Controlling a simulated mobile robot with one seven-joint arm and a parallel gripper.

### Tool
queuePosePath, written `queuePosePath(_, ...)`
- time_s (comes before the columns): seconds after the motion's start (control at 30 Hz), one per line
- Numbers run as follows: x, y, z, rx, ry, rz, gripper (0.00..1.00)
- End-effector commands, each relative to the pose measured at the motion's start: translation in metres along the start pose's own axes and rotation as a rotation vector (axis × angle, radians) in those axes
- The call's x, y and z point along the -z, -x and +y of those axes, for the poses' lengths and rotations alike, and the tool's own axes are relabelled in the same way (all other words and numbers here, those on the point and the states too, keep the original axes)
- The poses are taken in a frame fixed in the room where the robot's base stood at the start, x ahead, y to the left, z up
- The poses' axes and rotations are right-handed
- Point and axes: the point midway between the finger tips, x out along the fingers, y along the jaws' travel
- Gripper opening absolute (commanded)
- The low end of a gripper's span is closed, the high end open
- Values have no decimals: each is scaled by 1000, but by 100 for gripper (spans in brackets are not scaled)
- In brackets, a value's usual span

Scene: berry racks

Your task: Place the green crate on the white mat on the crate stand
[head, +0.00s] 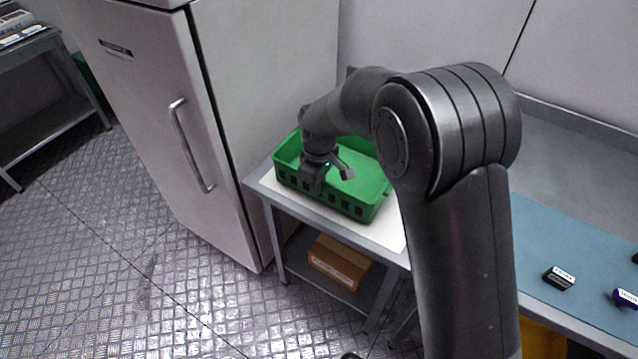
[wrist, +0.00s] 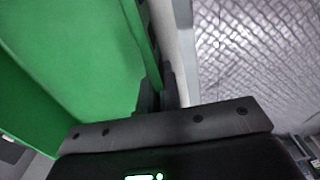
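The green crate (head: 350,203) is upright and empty on the white mat (head: 388,232), which lies on the crate stand (head: 262,193) next to the fridge. It appears to rest on the mat, with mat showing along its front. My gripper (head: 311,183) points down at the crate's front wall, left of its middle. In the wrist view, the two dark fingers (wrist: 160,92) are close together on either side of the green wall, shut on it. The crate's inside (wrist: 70,50) fills the left of that view. My arm hides the crate's back right part.
A tall grey fridge (head: 150,110) stands close on the left. A cardboard box (head: 338,262) is on the stand's lower shelf. To the right is a counter with a blue mat (head: 535,235) and a small dark labelled item (head: 559,278). The floor in front is clear.

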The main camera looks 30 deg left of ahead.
Motion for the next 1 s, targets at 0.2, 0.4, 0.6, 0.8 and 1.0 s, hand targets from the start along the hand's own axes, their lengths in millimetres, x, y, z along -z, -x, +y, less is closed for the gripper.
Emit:
queuePosePath(0.2,0,-3,0,0,0,-1,12)
queuePosePath(0.4,0,-2,0,0,0,-1,25)
queuePosePath(0.6,0,-2,0,0,0,0,25)
queuePosePath(0.8,0,18,0,-2,0,3,25)
queuePosePath(1.0,0,61,1,-2,0,3,25)
